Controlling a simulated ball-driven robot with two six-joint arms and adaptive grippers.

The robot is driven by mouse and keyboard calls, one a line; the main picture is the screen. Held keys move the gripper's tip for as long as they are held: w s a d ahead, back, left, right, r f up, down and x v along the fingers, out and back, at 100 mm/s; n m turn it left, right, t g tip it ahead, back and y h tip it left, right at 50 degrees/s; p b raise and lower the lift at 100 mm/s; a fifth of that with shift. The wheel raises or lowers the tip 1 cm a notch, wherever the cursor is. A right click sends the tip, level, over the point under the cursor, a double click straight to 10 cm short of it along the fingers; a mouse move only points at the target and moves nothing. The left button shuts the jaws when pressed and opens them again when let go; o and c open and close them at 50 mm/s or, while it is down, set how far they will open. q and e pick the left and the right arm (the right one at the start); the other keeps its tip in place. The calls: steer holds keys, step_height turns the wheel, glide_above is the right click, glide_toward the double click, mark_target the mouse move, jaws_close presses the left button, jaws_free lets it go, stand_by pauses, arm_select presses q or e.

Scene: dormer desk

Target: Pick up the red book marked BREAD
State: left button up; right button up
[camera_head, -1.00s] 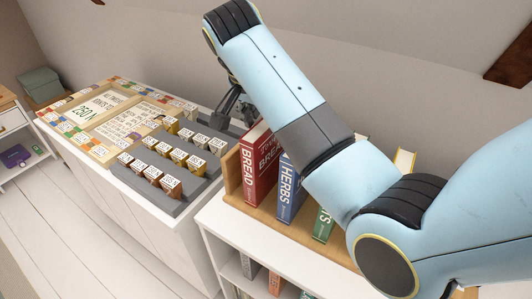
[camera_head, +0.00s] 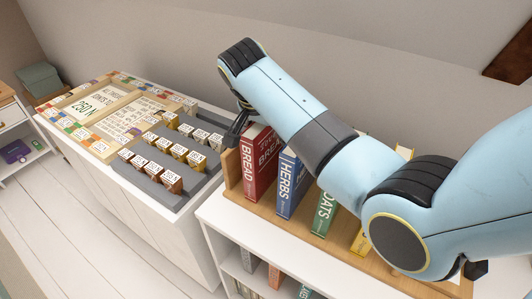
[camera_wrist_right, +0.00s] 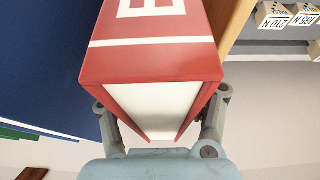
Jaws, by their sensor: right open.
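The red book marked BREAD (camera_head: 258,165) stands upright at the left end of a wooden book holder (camera_head: 232,177). In the right wrist view the red book (camera_wrist_right: 150,62) fills the upper middle, with its pale page edge facing my wrist. My right gripper (camera_head: 239,130) is at the book's upper back corner, partly hidden by my arm in the head view. In the right wrist view its open fingers (camera_wrist_right: 160,112) lie on either side of the book's end; whether they touch the covers I cannot tell. My left gripper is not in view.
The blue HERBS book (camera_head: 289,184) stands close to the right of the red book, then the green OATS book (camera_head: 325,212) and a yellow book (camera_head: 361,241). To the left, a grey stepped tray (camera_head: 160,190) carries several labelled blocks. A sloping wall rises behind.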

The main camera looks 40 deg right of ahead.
steer(key=shift+f, duration=0.25)
stand_by(0.3)
jaws_close()
